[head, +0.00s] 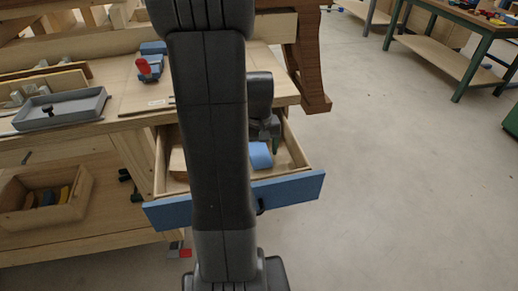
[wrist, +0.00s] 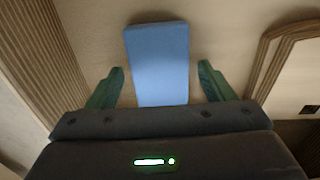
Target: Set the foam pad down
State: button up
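The blue foam pad (wrist: 159,60) lies flat on the pale wooden floor of the open drawer (head: 293,191). In the head view the pad (head: 261,156) shows in part beside my dark arm link. My gripper (wrist: 160,67) is over the drawer with its green fingers apart, one on each side of the pad. A gap shows between each finger and the pad, so the gripper holds nothing. The near end of the pad is hidden by the gripper body in the wrist view.
The drawer has a blue front and wooden side walls close around my gripper. On the bench above are a grey tray (head: 62,108) and a blue and red tool (head: 148,68). A wooden bin (head: 45,199) sits on the lower left. The floor at right is clear.

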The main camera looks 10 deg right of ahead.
aim_at(259, 153)
notch_tip(259, 153, up, 12)
jog(key=p, duration=0.1)
jog(key=shift+r, duration=0.15)
dwell(0.4)
